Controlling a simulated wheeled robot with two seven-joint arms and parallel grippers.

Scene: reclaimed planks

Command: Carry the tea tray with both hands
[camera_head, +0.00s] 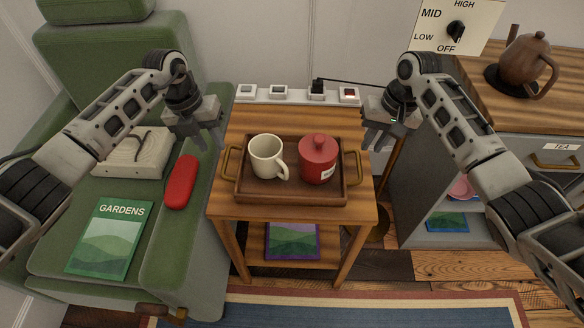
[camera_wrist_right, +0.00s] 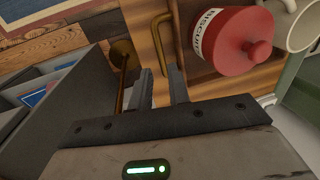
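The brown wooden tea tray (camera_head: 290,197) lies level on a small wooden side table, with a brass handle at each end. It holds a cream mug (camera_head: 265,158) and a red lidded biscuit jar (camera_head: 318,160). My left gripper (camera_head: 208,146) is open and empty, above and to the left of the left handle (camera_head: 226,163). My right gripper (camera_head: 378,146) is open and empty, beside and above the right handle (camera_head: 357,168). In the right wrist view, that handle (camera_wrist_right: 156,42) lies beyond my parted fingertips (camera_wrist_right: 161,70), not between them.
The side table (camera_head: 250,118) stands between a green armchair (camera_head: 200,230) with a red case (camera_head: 181,182) on its arm and a grey cabinet (camera_head: 430,180). A teapot (camera_head: 527,62) stands on the right-hand top. A power strip (camera_head: 297,95) runs behind.

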